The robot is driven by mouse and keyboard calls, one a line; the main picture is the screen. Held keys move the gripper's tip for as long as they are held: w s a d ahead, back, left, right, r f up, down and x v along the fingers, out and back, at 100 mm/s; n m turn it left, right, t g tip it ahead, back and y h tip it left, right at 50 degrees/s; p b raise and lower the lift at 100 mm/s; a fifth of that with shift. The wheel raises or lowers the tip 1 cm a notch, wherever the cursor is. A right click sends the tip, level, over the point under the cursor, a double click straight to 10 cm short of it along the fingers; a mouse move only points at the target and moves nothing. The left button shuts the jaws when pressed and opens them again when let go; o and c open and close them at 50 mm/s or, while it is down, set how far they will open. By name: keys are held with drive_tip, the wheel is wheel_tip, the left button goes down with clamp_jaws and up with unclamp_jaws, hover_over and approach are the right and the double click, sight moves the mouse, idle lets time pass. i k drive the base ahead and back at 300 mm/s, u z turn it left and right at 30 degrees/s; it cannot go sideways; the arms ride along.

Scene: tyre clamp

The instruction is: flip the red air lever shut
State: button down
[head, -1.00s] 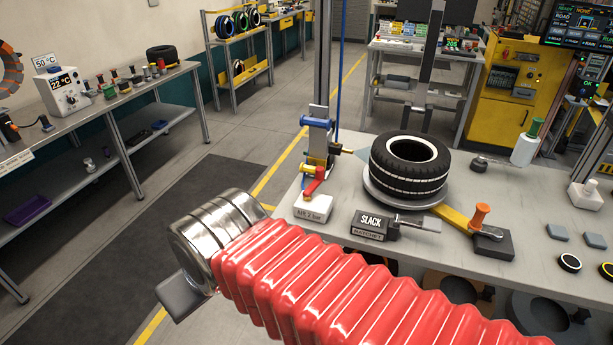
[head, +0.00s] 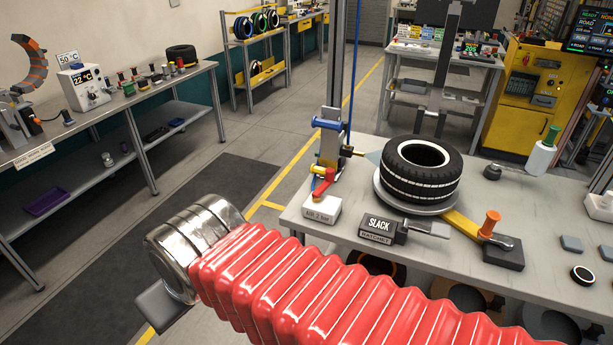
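The red air lever (head: 324,183) sits on a yellow and blue air fitting at the left end of the workbench. It stands just above a white block labelled "AIR 2 bar" (head: 321,210). My arm, in a red ribbed sleeve, crosses the lower part of the head view and ends in a shiny metal wrist. My gripper (head: 165,304) shows only as a grey piece below the wrist, to the left of and nearer than the bench, well apart from the lever. Its fingertips cannot be made out, so its opening is unclear.
A blue-and-grey post rises behind the lever. Floor left of the bench is free.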

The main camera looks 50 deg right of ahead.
sight(316, 195)
drive_tip(key=u, duration=0.05)
drive_tip(key=i, duration=1)
drive_tip(key=z, duration=0.05)
